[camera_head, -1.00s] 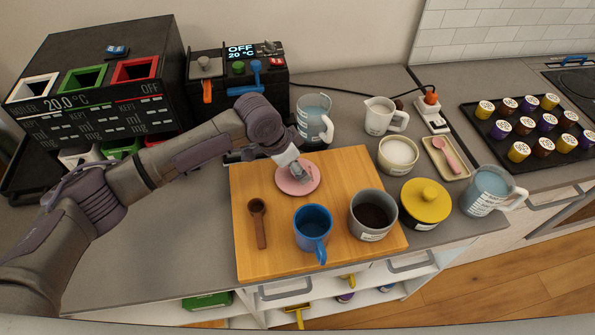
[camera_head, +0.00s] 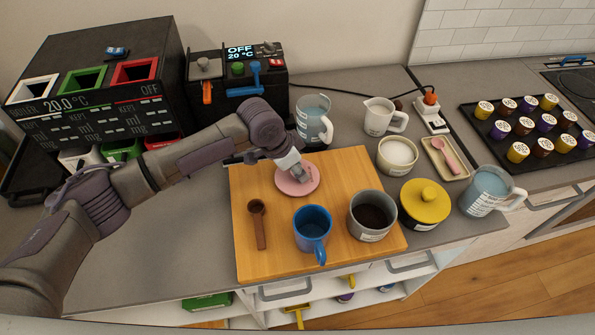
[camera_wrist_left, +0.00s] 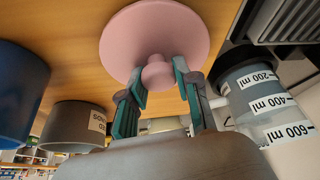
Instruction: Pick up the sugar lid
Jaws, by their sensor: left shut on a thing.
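The sugar lid (camera_head: 297,184) is a round pink disc with a knob, lying on the wooden board. In the left wrist view the lid (camera_wrist_left: 130,35) shows its knob (camera_wrist_left: 157,72) between the two fingers. My left gripper (camera_head: 300,176) is over the lid from behind, shut on the knob. The wrist view shows the left gripper's teal-padded fingers (camera_wrist_left: 158,78) on either side of the knob. The sugar bowl (camera_head: 398,153), open with white contents, stands right of the board. My right gripper is not in view.
On the board (camera_head: 270,262) are a brown scoop (camera_head: 259,222), a blue mug (camera_head: 312,230) and a grey coffee bowl (camera_head: 371,216). A glass pitcher (camera_head: 314,120) stands just behind the lid. A yellow-lidded pot (camera_head: 425,203) stands to the right.

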